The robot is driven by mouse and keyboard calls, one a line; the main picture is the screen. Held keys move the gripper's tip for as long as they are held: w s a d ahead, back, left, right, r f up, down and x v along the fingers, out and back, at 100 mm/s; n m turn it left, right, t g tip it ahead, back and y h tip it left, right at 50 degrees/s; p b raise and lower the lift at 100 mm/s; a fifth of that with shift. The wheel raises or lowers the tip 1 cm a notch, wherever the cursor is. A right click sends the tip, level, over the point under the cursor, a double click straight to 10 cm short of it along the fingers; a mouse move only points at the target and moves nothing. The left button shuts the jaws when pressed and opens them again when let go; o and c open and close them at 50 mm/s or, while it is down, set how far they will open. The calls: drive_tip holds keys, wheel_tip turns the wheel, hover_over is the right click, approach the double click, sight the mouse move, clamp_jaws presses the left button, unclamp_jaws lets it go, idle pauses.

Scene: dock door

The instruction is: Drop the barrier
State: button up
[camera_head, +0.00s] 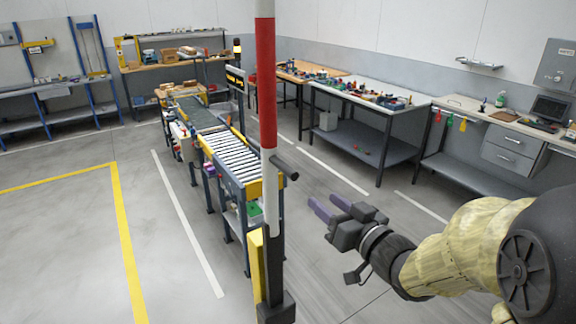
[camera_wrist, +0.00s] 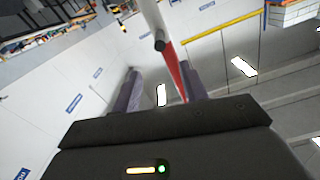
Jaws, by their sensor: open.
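The barrier is a red and white pole (camera_head: 267,85) standing upright in the middle of the head view. Its lower end sits in a dark bracket on a post with a yellow side (camera_head: 256,262). A short black handle (camera_head: 285,167) sticks out of the pole toward the right. My gripper (camera_head: 323,201) is open and empty, to the right of the pole and a little below the handle, apart from both. In the wrist view, the handle's round end (camera_wrist: 159,45) shows just beyond the gap between the two purple fingers (camera_wrist: 160,72), with the pole (camera_wrist: 177,72) behind it.
A roller conveyor (camera_head: 232,157) runs away behind the pole on the left. Workbenches with small items, including a white-topped table (camera_head: 372,97) and a desk with drawers (camera_head: 513,145), line the back and right. Yellow and white lines mark the open grey floor.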

sight(288, 171)
drive_tip(key=p+x, duration=0.6)
drive_tip(key=x, duration=0.9)
drive_tip(key=shift+w+a+p, duration=0.3)
drive_tip(key=shift+p, duration=0.1)
clamp_jaws()
